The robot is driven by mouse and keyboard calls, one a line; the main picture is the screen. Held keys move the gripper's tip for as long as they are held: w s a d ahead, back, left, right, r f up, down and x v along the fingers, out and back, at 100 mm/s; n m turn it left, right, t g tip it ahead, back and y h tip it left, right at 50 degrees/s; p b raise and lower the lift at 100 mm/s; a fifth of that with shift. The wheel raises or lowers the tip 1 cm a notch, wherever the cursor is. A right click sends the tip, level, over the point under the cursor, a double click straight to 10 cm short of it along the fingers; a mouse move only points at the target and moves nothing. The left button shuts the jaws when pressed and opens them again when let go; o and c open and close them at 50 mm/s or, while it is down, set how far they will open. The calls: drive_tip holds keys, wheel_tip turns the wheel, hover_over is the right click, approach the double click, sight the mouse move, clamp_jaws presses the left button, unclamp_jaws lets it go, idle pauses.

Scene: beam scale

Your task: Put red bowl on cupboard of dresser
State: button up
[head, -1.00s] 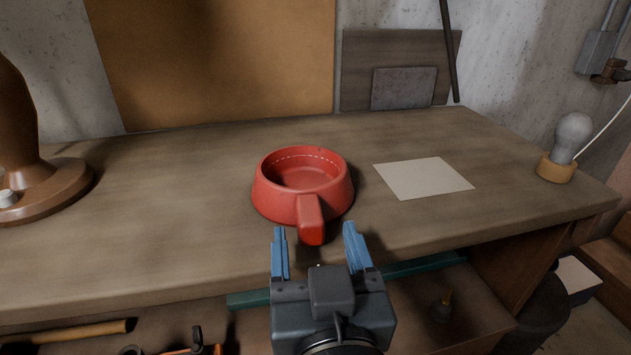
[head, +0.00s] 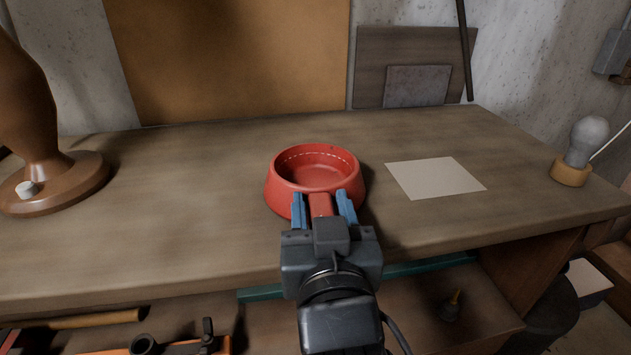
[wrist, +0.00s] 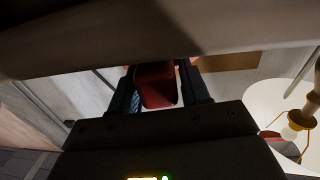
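The red bowl (head: 316,178) stands upright on the wooden workbench (head: 215,200), near its front edge, with its stubby handle (head: 320,203) pointing toward me. My gripper (head: 322,205) is at the handle, with one blue finger on each side of it. In the wrist view the red handle (wrist: 156,84) shows between the dark fingers, with a narrow gap by the right finger. The gripper is open around the handle. I cannot make out a dresser cupboard in these views.
A pale sheet (head: 435,178) lies right of the bowl. A bulb on a round wooden base (head: 570,172) stands at the right end. A brown turned stand (head: 60,185) is at the left. Tools lie on the shelf below. The bench behind the bowl is clear.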

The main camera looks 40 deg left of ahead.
clamp_jaws()
drive_tip(key=shift+r, duration=0.15)
idle(0.4)
